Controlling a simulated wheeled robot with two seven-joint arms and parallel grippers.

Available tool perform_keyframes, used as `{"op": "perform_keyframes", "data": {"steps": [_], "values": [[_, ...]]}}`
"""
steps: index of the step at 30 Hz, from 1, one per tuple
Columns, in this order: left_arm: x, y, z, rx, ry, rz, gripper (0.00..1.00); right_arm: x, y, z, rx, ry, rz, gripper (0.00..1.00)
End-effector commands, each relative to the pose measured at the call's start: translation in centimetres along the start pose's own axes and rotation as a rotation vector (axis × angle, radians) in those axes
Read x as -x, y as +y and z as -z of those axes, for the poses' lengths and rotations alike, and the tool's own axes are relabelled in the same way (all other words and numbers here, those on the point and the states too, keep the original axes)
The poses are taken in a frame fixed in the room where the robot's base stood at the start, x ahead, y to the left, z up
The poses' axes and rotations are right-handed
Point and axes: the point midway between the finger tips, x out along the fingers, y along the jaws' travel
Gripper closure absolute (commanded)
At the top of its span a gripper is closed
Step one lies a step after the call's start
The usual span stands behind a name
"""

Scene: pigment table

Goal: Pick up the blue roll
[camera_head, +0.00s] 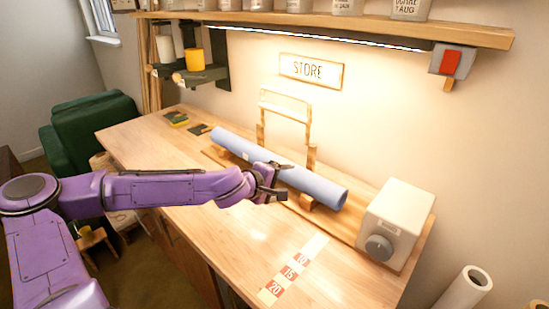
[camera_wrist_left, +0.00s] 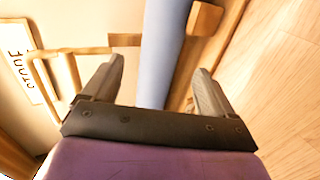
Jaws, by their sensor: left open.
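The blue roll (camera_head: 312,185) is a long light-blue tube. It lies at a slant on a low wooden cradle (camera_head: 306,200) on the table, along the back wall. My left gripper (camera_head: 276,181) is at the middle of the roll, over its near side, and hides a small part of it. In the left wrist view the roll (camera_wrist_left: 160,55) runs between the two spread fingers of my left gripper (camera_wrist_left: 157,85). The jaws are open, with a gap on each side of the roll. I cannot tell whether they touch it. My right gripper is not in view.
A white box with a grey knob (camera_head: 396,224) stands near the roll's right end. A wooden frame (camera_head: 286,108) rises behind the roll. A shelf (camera_head: 330,26) hangs above. The table front (camera_head: 190,222) is clear beside a red-and-white scale strip (camera_head: 292,270).

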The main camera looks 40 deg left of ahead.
Motion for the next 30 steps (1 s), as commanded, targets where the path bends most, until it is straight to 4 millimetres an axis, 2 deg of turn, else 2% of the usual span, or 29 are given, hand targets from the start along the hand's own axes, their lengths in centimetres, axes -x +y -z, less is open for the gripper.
{"op": "perform_keyframes", "data": {"steps": [3,6,8,16,24,30], "values": [[-1.5,-1.1,0.6,-0.005,0.012,0.003,0.14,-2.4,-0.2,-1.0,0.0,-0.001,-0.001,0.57],[-3.0,-1.1,0.1,-0.007,0.005,0.002,0.14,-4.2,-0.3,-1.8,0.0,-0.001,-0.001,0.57],[-3.6,-0.6,0.3,0.0,0.006,0.004,0.14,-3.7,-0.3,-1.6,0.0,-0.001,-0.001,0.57],[-5.8,-0.3,0.1,0.001,0.001,0.002,0.14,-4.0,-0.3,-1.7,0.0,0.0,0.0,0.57],[-9.8,-0.6,0.2,-0.001,0.0,0.002,0.14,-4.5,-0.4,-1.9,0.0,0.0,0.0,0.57],[-10.4,-0.3,0.2,0.001,-0.002,-0.001,0.14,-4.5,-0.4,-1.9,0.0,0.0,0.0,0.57]]}}
